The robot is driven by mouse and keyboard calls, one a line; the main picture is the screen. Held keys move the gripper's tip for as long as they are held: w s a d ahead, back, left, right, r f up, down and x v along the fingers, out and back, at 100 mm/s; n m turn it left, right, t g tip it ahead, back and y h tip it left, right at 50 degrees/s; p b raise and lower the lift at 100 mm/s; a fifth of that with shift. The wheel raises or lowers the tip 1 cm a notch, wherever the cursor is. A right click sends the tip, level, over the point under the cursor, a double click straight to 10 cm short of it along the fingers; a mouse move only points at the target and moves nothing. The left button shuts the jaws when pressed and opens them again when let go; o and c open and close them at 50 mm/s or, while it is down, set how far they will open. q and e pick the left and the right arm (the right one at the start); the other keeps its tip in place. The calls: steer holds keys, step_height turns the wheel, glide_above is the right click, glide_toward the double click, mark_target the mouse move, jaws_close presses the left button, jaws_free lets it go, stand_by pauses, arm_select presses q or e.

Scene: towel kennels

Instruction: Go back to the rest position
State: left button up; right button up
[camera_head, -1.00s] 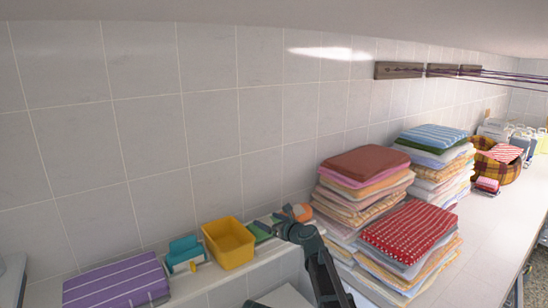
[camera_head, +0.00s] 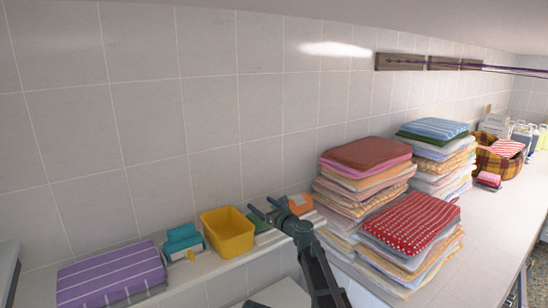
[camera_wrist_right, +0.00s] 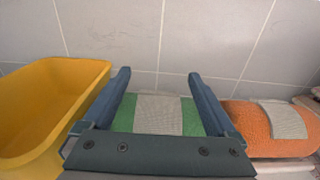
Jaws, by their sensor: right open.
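My right gripper (camera_head: 266,206) is open and empty in the head view, over the ledge between the yellow bin and an orange item. In the right wrist view its two fingers (camera_wrist_right: 160,90) are spread apart. A green item with a grey band (camera_wrist_right: 157,114) shows between and beyond them; I cannot tell how far below it lies. The yellow bin (camera_head: 228,232) is left of the gripper and also shows in the right wrist view (camera_wrist_right: 50,100). The orange item with a grey patch (camera_head: 300,205) is to its right. My left gripper is not in view.
A folded purple striped towel (camera_head: 112,274) and a teal item (camera_head: 184,243) lie left along the ledge. Tall towel stacks stand right, one topped with red dotted cloth (camera_head: 412,220), one with brown-red (camera_head: 365,155). A tiled wall (camera_head: 140,130) closes the back.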

steer(key=shift+s+d+r+t+y+b, duration=0.2)
steer(key=shift+t+y+b, duration=0.4)
steer(key=shift+b, duration=0.65)
steer(key=shift+s+d+r+t+y+b, duration=0.15)
steer(key=shift+t+y+b, duration=0.4)
steer(key=shift+b, duration=0.7)
steer(key=b, duration=0.1)
steer(key=t+b, duration=0.1)
steer(key=shift+s+d+t+y+b, duration=0.15)
steer(key=shift+s+t+y+b, duration=0.15)
steer(key=shift+b, duration=0.1)
steer(key=b+v, duration=0.4)
steer(key=v, duration=0.9)
steer(key=shift+s+d+r, duration=0.2)
steer(key=shift+s+r, duration=0.1)
